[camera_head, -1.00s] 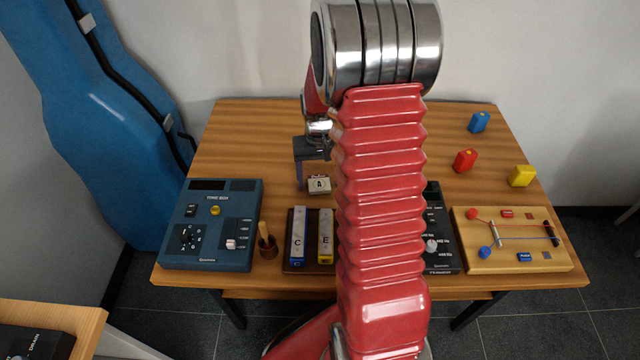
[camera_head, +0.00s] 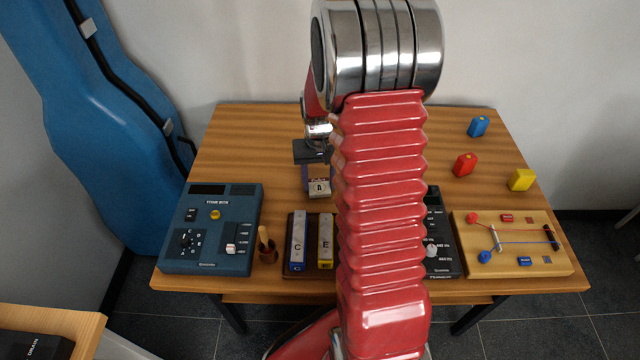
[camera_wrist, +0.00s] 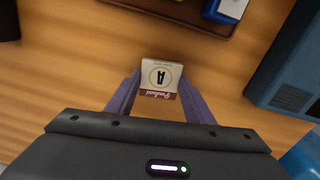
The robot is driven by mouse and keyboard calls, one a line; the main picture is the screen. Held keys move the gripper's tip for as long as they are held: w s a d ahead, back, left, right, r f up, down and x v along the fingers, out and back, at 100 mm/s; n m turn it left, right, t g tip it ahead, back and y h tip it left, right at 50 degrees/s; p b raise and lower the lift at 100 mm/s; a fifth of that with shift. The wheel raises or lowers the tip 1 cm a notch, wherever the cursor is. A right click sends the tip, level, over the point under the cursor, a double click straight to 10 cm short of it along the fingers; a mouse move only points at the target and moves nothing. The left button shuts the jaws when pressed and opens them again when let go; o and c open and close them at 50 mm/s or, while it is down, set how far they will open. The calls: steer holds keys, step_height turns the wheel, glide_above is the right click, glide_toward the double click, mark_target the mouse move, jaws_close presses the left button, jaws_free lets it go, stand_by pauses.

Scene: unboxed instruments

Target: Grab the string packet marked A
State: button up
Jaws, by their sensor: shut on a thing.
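The string packet marked A (camera_head: 319,188) is a small cream packet with a dark red band and a black A in a ring. In the wrist view the packet (camera_wrist: 160,77) sits between the two purple fingers of my gripper (camera_wrist: 160,84), its printed face towards the camera. My gripper is shut on it, one finger on each side. In the head view my gripper (camera_head: 312,176) is at the packet, partly hidden by my red arm. I cannot tell whether the packet touches the table.
The wooden table (camera_head: 260,130) holds a blue tone box (camera_head: 212,262), a tray with packets C (camera_head: 298,240) and E (camera_head: 326,240), a black tuner (camera_head: 445,255) and a string board (camera_head: 500,262). Blue (camera_head: 478,126), red (camera_head: 464,165) and yellow (camera_head: 521,180) blocks stand at right.

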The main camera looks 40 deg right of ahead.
mark_target(319, 186)
step_height(319, 186, up, 10)
steer(key=shift+f, duration=0.2)
stand_by(0.7)
